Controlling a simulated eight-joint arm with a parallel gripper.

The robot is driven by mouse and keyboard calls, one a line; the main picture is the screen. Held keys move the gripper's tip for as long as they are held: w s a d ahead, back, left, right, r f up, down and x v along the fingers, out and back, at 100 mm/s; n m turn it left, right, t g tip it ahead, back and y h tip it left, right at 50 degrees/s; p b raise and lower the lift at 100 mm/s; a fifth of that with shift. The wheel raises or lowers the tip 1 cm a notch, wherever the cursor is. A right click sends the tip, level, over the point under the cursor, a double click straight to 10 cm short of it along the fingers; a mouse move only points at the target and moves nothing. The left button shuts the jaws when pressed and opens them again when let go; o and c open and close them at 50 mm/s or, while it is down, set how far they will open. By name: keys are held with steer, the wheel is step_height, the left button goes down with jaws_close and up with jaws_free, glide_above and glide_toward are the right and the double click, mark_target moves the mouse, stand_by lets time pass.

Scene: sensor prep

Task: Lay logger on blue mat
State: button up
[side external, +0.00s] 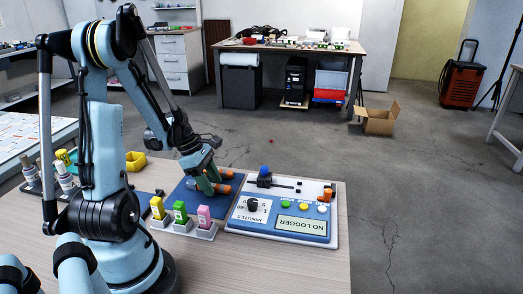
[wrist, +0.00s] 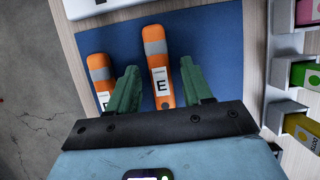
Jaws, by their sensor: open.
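The blue mat (side external: 186,199) lies on the table and fills the middle of the wrist view (wrist: 215,45). Two orange devices with grey bands and white labels lie on it; I cannot tell for sure whether they are loggers. One, labelled E (wrist: 157,55), lies between the fingers of my gripper (wrist: 160,88). The other orange device (wrist: 99,70) lies to the left, outside the left finger, its label partly hidden. In the side view my gripper (side external: 207,183) is low over the mat, open, its green fingers apart on either side of the E device.
A panel (side external: 312,233) reading "NO LOGGER" with knobs and buttons stands right of the mat. Yellow (side external: 157,207), green (side external: 180,211) and pink (side external: 204,215) labelled blocks stand in holders in front of the mat.

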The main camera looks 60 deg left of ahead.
steer(key=shift+r, duration=0.1)
steer(key=v, duration=1.2)
steer(key=w+d+r+m+t+y, duration=0.1)
steer(key=w+d+m+t, duration=0.1)
steer(key=d+m, duration=1)
steer(key=w+d+r+m+t+y, duration=0.1)
steer(key=w+d+m, duration=0.4)
steer(key=d+m, duration=0.7)
steer(key=m+t+y, duration=0.1)
steer(key=m, duration=0.2)
steer(key=shift+w+d, duration=0.3)
steer(key=shift+w, duration=0.05)
